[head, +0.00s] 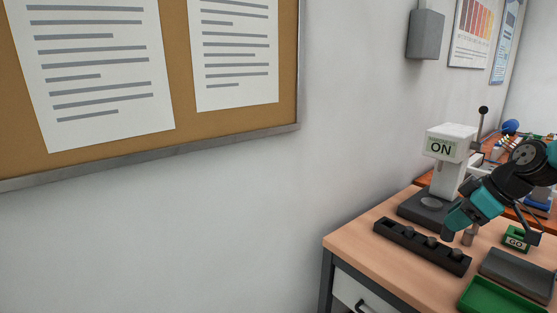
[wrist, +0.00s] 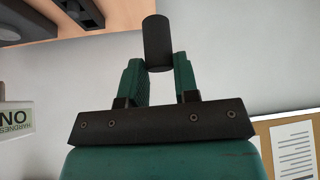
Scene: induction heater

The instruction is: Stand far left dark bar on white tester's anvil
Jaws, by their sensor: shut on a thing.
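My gripper (head: 456,224) is shut on a dark bar (wrist: 157,40). In the wrist view the bar is held by one end between the two teal fingers (wrist: 158,66). In the head view the bar (head: 447,237) shows as a short dark shape below the fingers, over the bench. The white tester (head: 452,140) with an ON label stands behind and left of my gripper. Its anvil (head: 431,203) is a round disc on the dark base, with nothing visible on it. Part of the tester also shows at the left of the wrist view (wrist: 14,118).
A dark rack (head: 398,234) with several bar tops stands in front of the tester; its far left end looks empty. A greyish post (head: 467,238) stands near my gripper.

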